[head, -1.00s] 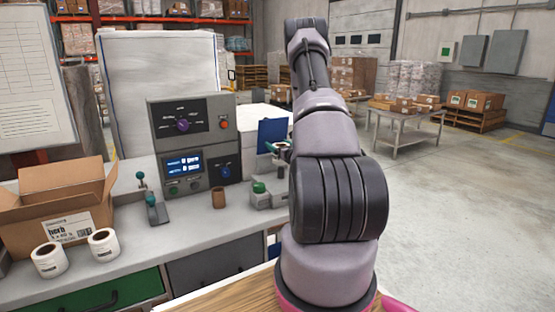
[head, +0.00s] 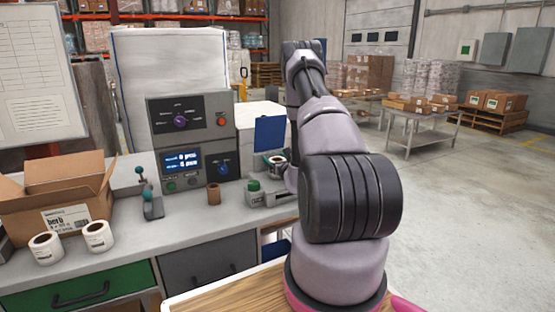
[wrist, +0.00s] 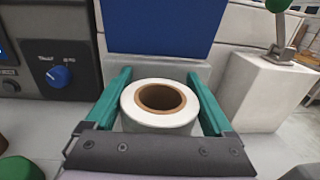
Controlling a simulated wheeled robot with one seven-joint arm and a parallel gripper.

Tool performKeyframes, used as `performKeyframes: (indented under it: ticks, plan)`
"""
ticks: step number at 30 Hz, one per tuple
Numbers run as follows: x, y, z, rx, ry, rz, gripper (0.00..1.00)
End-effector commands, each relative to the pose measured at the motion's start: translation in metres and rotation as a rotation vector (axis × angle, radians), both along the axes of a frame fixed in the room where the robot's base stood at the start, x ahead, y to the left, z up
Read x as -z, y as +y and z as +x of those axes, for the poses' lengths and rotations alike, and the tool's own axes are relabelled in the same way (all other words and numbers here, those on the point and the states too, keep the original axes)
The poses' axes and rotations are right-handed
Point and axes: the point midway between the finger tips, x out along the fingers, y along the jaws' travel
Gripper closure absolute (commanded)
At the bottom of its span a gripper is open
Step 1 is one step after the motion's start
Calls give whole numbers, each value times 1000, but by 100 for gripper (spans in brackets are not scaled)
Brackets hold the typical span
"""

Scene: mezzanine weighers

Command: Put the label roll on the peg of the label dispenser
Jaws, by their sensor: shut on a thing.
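The white label roll (wrist: 160,106) with a brown core is held upright between the teal fingers of my gripper (wrist: 160,100), which is shut on its sides. In the head view the roll (head: 276,160) shows partly, in front of a blue panel (head: 270,133), and my arm hides much of the gripper. The blue panel (wrist: 160,28) stands just behind the roll in the wrist view. I cannot tell for sure which device is the label dispenser, and no peg is clearly visible.
Two more white rolls (head: 97,236) stand by an open cardboard box (head: 62,205) at the left. A grey control unit (head: 195,137), a brown cylinder (head: 213,193) and a green-knobbed device (head: 254,186) stand on the bench. In the wrist view, a pale block (wrist: 255,90) stands right of my gripper.

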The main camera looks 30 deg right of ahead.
Motion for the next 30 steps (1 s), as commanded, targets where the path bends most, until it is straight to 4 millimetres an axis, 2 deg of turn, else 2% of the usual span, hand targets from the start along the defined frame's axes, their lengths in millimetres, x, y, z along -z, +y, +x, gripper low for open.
performKeyframes:
  ticks: [6,7,8,17,22,30]
  plan:
    - [3,-1,0,0,0,0,78]
    - [3,-1,0,0,0,0,5]
    - [3,-1,0,0,0,0,0]
    - [-2,-1,0,0,-1,0,0]
    - [0,1,-24,1,3,1,0]
    - [1,6,-83,2,4,1,0]
